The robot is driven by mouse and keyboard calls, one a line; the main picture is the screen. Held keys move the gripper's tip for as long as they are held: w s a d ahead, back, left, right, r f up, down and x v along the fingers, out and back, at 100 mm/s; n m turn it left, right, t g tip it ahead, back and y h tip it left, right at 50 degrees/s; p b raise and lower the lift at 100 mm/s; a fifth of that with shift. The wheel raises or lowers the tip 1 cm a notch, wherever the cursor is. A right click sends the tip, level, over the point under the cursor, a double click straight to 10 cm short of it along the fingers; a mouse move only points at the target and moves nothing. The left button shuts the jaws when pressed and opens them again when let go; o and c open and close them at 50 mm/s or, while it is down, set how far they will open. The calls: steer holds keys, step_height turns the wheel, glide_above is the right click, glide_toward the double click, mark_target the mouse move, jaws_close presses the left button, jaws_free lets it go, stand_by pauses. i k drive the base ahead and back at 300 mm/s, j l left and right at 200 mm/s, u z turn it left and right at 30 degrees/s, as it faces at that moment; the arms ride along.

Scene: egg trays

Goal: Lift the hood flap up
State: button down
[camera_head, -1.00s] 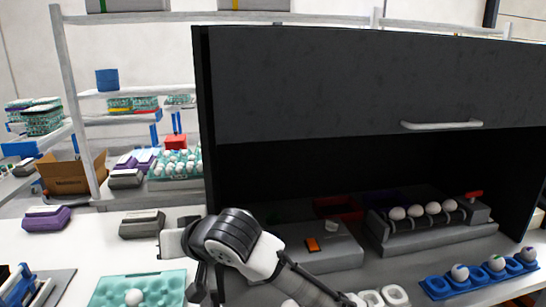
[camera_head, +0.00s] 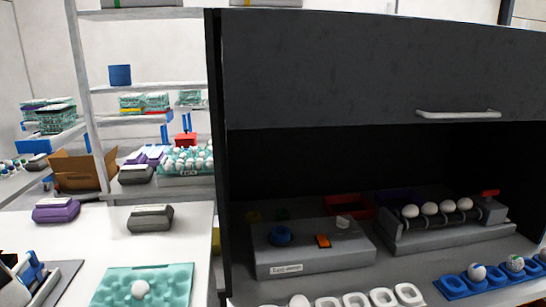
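The hood is a large dark cabinet whose black front flap (camera_head: 360,70) hangs across its upper half. A light bar handle (camera_head: 458,114) runs along the flap near its lower right edge. Below the flap the front is open and shows the dark interior. My gripper is not in view now, and nothing is seen touching the handle.
Inside the hood are a grey box (camera_head: 310,262) with a blue knob and an orange switch, and a roller device (camera_head: 450,232) holding several eggs. White egg cups (camera_head: 355,300) and a blue egg holder (camera_head: 490,280) stand in front. A teal tray (camera_head: 168,285) with one egg lies left.

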mark_target(282, 69)
steer(key=i+l+z, duration=0.2)
steer(key=l, duration=0.15)
steer(key=l+z, duration=0.2)
steer(key=l, duration=0.2)
steer(key=i+l+z, duration=0.15)
steer(key=l, duration=0.15)
steer(key=i+l+z, duration=0.2)
steer(key=l, duration=0.15)
steer(key=k, duration=0.1)
